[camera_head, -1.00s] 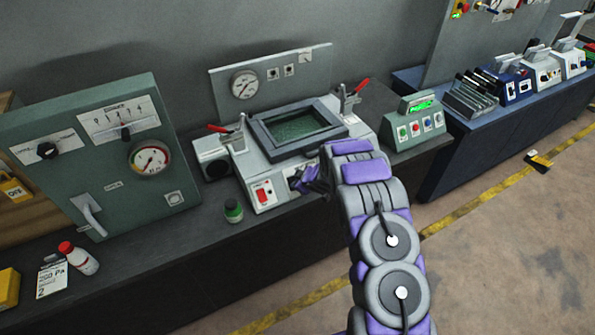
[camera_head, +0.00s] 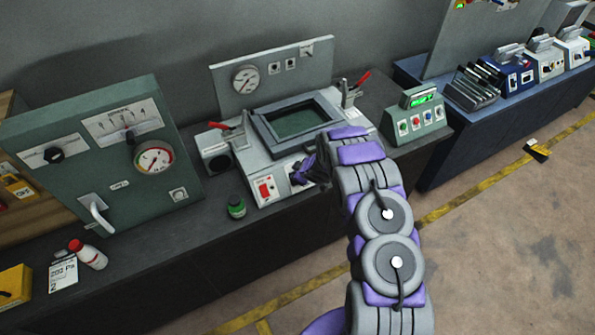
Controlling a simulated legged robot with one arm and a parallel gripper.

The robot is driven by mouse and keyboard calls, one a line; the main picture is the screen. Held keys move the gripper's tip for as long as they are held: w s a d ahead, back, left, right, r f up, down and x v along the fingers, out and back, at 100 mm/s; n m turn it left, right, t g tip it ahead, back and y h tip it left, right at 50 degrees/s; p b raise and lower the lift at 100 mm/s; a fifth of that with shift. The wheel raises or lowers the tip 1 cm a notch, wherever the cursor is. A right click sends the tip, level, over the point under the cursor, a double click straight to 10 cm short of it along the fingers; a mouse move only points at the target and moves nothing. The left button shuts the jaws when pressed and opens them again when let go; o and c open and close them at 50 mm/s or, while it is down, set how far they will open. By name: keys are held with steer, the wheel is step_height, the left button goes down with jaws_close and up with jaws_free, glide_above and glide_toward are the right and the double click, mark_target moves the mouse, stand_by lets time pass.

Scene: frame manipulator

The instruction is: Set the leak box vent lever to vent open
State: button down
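The leak box (camera_head: 268,160) is a grey unit on the dark bench, with a dark-framed window on top, red-handled clamps at both sides and a red switch (camera_head: 265,188) on its front. My gripper (camera_head: 303,172) is at the front face of the box, right of the red switch, over a pale panel. The vent lever cannot be made out; my gripper and arm cover part of that front. The fingers are small and dark, partly behind my wrist, so their opening and any contact cannot be told.
A green panel (camera_head: 85,205) with gauge and handle stands left. A red-capped bottle (camera_head: 92,258) lies at the bench's left.

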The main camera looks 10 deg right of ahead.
steer(key=shift+w+r, duration=0.2)
steer(key=c, duration=0.8)
jaws_free()
steer(key=shift+f, duration=0.15)
steer(key=shift+o, duration=0.2)
steer(key=shift+s+d, duration=0.1)
steer(key=b+v, duration=0.1)
steer(key=v, duration=1.6)
steer(key=shift+r, duration=0.2)
